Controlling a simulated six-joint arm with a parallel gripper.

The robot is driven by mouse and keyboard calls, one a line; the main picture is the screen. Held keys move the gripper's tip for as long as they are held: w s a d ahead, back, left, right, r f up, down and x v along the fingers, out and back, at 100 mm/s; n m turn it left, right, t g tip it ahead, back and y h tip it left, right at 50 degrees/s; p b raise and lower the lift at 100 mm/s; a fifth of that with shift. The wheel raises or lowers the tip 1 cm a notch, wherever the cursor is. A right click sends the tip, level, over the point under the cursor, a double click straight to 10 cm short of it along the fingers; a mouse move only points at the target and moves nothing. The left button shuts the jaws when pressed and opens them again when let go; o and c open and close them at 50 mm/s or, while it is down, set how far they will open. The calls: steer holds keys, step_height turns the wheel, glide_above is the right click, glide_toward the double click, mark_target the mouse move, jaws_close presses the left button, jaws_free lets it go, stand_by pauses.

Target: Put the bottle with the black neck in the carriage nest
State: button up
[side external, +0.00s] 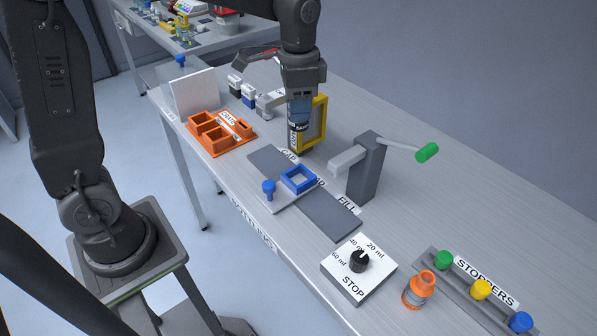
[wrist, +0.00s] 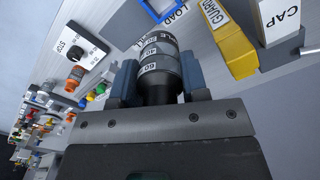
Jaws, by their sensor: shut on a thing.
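My gripper (side external: 300,108) points down and is shut on a bottle (side external: 296,137) with a dark body and a pale label. In the wrist view the bottle (wrist: 161,55) sits between the two blue-grey fingers (wrist: 158,82), with its black neck end toward the palm and graduation bands facing me. It hangs upright beside the yellow guard; I cannot tell whether its base touches the table. The carriage nest (side external: 313,184) is an empty blue square frame on a pale plate with a blue knob (side external: 268,187). The nest (wrist: 152,14) also shows at the wrist view's top edge by LOAD.
The yellow guard (side external: 323,115) stands close behind the bottle. A grey post (side external: 366,170) with a green-tipped lever stands right of the nest. An orange crate (side external: 212,146), STOP dial box (side external: 345,278), orange-necked bottle (side external: 411,297) and stopper rack (side external: 462,287) surround the grey track (side external: 334,218).

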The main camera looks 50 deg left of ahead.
step_height(320, 180, down, 16)
steer(key=shift+r, duration=0.15)
stand_by(0.4)
steer(key=o, duration=0.9)
